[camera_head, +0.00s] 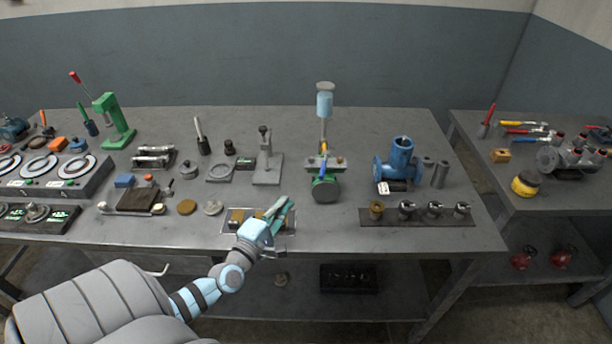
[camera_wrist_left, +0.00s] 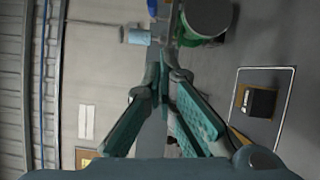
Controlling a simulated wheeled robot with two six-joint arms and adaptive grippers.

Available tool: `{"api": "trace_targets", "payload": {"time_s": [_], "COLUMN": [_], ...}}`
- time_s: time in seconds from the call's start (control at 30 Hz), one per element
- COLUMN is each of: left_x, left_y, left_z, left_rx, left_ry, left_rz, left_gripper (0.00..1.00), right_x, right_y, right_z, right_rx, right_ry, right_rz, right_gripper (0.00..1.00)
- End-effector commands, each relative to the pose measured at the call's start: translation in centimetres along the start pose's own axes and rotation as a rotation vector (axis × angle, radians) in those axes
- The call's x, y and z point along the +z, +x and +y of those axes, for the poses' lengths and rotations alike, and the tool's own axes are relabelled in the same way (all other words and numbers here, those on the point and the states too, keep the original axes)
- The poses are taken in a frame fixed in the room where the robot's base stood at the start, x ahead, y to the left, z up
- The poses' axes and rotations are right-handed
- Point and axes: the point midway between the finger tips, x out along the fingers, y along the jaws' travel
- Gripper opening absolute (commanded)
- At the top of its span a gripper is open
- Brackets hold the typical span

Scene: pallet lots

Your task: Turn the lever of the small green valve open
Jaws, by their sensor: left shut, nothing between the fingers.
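The small green valve (camera_head: 326,189) stands near the middle of the bench, with a dark round face toward me. A blue bar (camera_head: 323,168), which looks like its lever, rises above it, with a yellow part near the top. In the left wrist view the green valve (camera_wrist_left: 202,41) shows at the top, partly cut off, with a grey disc facing the camera. My left gripper (camera_head: 287,206) is to the left of the valve and nearer the front edge, apart from it. Its fingers (camera_wrist_left: 167,78) are shut and empty.
A framed tray (camera_head: 285,228) with small brass blocks lies under my left gripper. A blue pump-like body (camera_head: 399,163) and a dark strip with several fittings (camera_head: 418,217) stand right of the valve. A grey-based stand (camera_head: 267,169) is behind left.

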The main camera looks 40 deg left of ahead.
Motion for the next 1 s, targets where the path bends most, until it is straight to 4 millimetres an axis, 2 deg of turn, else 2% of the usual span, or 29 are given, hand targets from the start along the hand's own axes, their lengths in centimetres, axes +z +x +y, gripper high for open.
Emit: {"api": "trace_targets", "payload": {"time_s": [0.03, 0.1, 0.23, 0.6, 0.7, 0.8, 1.0], "left_x": [-1.2, -2.0, -2.0, -2.4, -0.5, 0.8, 1.6], "left_y": [0.2, 0.7, 2.4, 10.3, 10.7, 11.1, 11.3], "left_z": [0.4, 0.7, 0.7, 0.8, 1.3, 1.4, 1.2], "left_rx": [0.022, 0.038, 0.04, 0.039, 0.035, 0.036, 0.035], "left_ry": [-0.031, -0.051, -0.053, -0.052, -0.055, -0.053, -0.05], "left_rz": [0.037, 0.059, 0.059, 0.056, 0.055, 0.054, 0.054], "left_gripper": [0.0, 0.0, 0.0, 0.0, 0.0, 0.0, 0.0], "right_x": [-0.2, -0.4, -0.6, -0.4, -0.6, -0.6, -0.6], "right_y": [0.0, 0.1, 0.3, 2.4, 0.9, 0.5, 0.3], "right_z": [0.0, 0.0, -0.1, -0.3, -0.3, -0.3, -0.3], "right_rx": [0.0, 0.0, -0.001, -0.001, -0.003, -0.004, -0.004], "right_ry": [0.0, 0.0, 0.001, 0.001, 0.002, 0.002, 0.002], "right_rz": [0.003, 0.007, 0.012, 0.011, 0.011, 0.011, 0.011], "right_gripper": [0.34, 0.34, 0.34, 0.34, 0.34, 0.34, 0.34]}}
